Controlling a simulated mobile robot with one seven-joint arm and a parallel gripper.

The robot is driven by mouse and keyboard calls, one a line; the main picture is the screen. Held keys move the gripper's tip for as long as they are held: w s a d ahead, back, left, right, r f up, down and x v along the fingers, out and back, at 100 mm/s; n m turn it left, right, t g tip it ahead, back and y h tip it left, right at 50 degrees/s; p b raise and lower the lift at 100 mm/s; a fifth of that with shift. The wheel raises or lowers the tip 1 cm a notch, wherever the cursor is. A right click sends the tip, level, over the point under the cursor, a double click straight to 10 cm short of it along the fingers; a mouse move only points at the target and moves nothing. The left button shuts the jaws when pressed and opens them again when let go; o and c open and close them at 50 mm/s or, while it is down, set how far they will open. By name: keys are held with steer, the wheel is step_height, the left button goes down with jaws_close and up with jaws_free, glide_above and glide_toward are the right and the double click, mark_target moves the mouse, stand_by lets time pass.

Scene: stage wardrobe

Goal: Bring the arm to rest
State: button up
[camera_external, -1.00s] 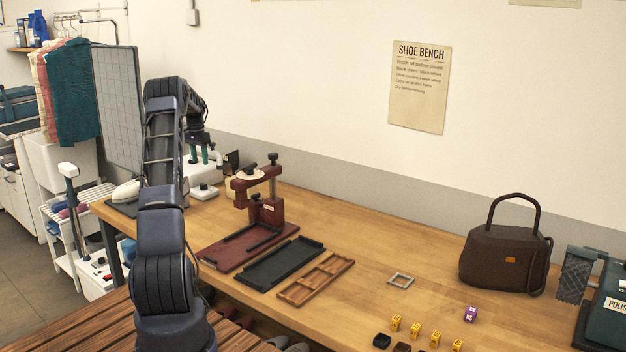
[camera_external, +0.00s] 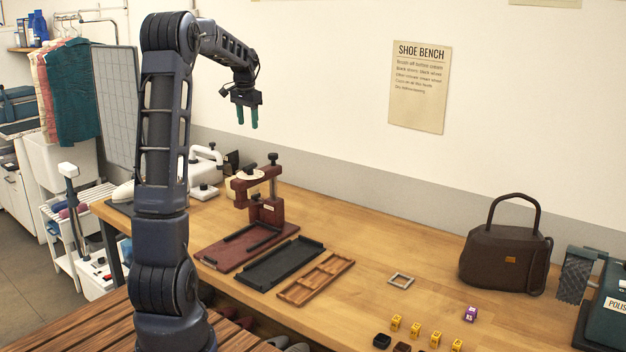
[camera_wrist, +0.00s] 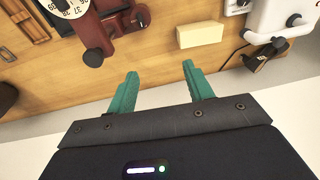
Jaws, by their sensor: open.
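My arm stands raised at the left of the external view, its upper part bent over to the right. My gripper (camera_external: 247,117) hangs in the air above the bench with its green fingers pointing down. It is open and empty, with a gap between the fingers. In the wrist view, the two green fingers (camera_wrist: 160,88) are apart with nothing between them. The wooden bench (camera_external: 370,250) is well below the gripper.
Below the gripper stand a dark red clamp stand (camera_external: 262,205) and a white machine (camera_external: 208,165). A black tray (camera_external: 282,262) and a wooden divided tray (camera_external: 316,278) lie nearer. A brown handbag (camera_external: 506,258) and yellow blocks (camera_external: 415,330) are to the right. The air around the gripper is clear.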

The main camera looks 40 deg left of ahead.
steer(key=s+d+r+t, duration=0.1)
steer(key=s+d+r, duration=0.2)
steer(key=s+d, duration=0.7)
steer(key=s+d+r+t, duration=0.1)
steer(key=s+d+r, duration=0.2)
steer(key=s+d, duration=0.65)
steer(key=s+d+f, duration=0.4)
steer(key=s+d, duration=0.2)
steer(key=s, duration=0.3)
steer(key=s+d+f+t, duration=0.1)
steer(key=s+d+f, duration=0.3)
steer(key=s+d, duration=0.3)
steer(key=shift+s+d+h, duration=0.15)
steer(key=shift+s+h, duration=0.25)
steer(key=shift+s, duration=0.55)
steer(key=shift+f, duration=0.1)
steer(key=shift+c, duration=0.4)
